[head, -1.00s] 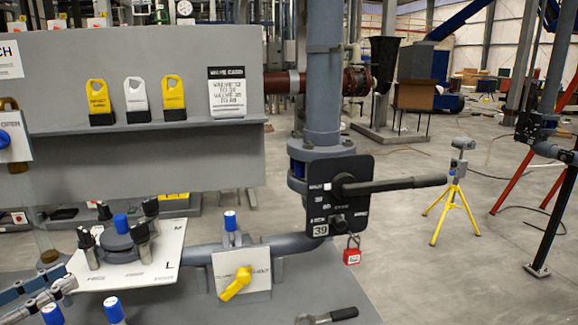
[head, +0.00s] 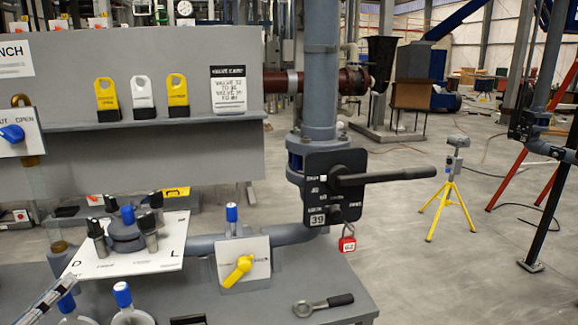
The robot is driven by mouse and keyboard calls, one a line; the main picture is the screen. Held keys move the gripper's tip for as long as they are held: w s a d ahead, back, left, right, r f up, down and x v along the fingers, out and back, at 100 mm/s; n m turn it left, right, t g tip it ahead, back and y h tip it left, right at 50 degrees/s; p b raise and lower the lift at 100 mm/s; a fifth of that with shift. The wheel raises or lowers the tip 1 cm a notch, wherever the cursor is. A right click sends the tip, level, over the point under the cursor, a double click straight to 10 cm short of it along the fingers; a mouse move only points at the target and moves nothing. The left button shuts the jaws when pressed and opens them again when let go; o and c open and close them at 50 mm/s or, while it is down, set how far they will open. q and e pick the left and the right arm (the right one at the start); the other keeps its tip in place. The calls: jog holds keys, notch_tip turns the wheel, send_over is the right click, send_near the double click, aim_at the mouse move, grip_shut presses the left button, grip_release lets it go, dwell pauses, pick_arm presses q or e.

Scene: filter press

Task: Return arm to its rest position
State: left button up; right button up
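Part of my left gripper (head: 42,299) shows as a grey, striped bar at the lower left edge of the head view. It is cut off by the frame, so I cannot tell its finger opening or whether it holds anything. It is in front of the bench, left of the blue-capped fittings, and appears clear of the valve plate 39. My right gripper is not in view. The black valve plate 39 (head: 318,208) is on the grey vertical pipe, its dark lever (head: 385,177) pointing right.
The grey bench (head: 345,290) carries a wrench (head: 322,305), a yellow-handled valve (head: 238,270) and a white plate with dark knobs (head: 165,262). Yellow and white tags (head: 142,95) and a valve card (head: 228,90) stand on the shelf. A yellow tripod (head: 450,205) stands on open floor at right.

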pick_arm(q)
jog(key=s+d+f+n+g+y, duration=0.2)
jog(key=s+f+n+g+y, duration=0.15)
jog(key=f+n, duration=0.7)
jog(key=s+d+f+n+g+y, duration=0.25)
jog(key=s+f+n+y, duration=0.2)
jog(key=f+n, duration=0.55)
jog(key=s+d+f+n+g+h, duration=0.2)
jog(key=s+d+f+n+g, duration=0.25)
jog(key=s+d, duration=0.45)
jog(key=s+d+f+n+g+h, duration=0.2)
jog(key=s+d+f+n+g, duration=0.35)
jog(key=d, duration=0.65)
jog(key=s+f+m+g, duration=0.1)
jog(key=s+f, duration=0.1)
jog(key=f, duration=1.2)
jog(key=s+f, duration=0.3)
jog(key=f, duration=1.1)
jog(key=s+a+f+g, duration=0.1)
jog(key=s+a+f, duration=0.2)
jog(key=s+f, duration=1.1)
jog(key=shift+s+a, duration=0.4)
jog(key=shift+s, duration=0.65)
jog(key=shift+m, duration=0.25)
